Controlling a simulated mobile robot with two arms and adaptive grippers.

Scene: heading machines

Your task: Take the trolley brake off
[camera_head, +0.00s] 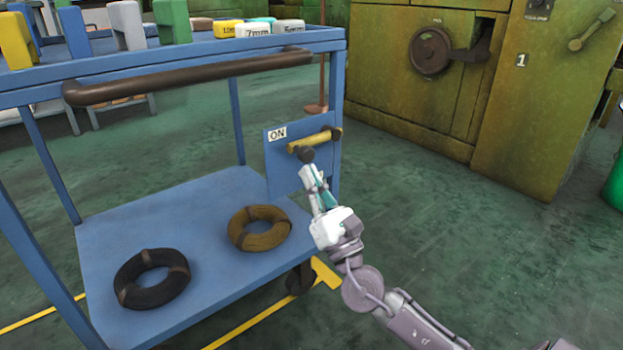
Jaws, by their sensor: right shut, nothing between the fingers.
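The blue trolley (170,250) stands on the left with a brown push handle (190,77) along its top edge. A blue brake plate (283,170) on its right corner post carries an "ON" label (277,134). My left gripper is not in view.
A brown coil (238,231) and a black coil (122,284) lie on the trolley's lower shelf. Several coloured blocks (275,27) sit on top. A worn yellow machine (420,95) stands behind at right. The green floor (500,260) on the right is open.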

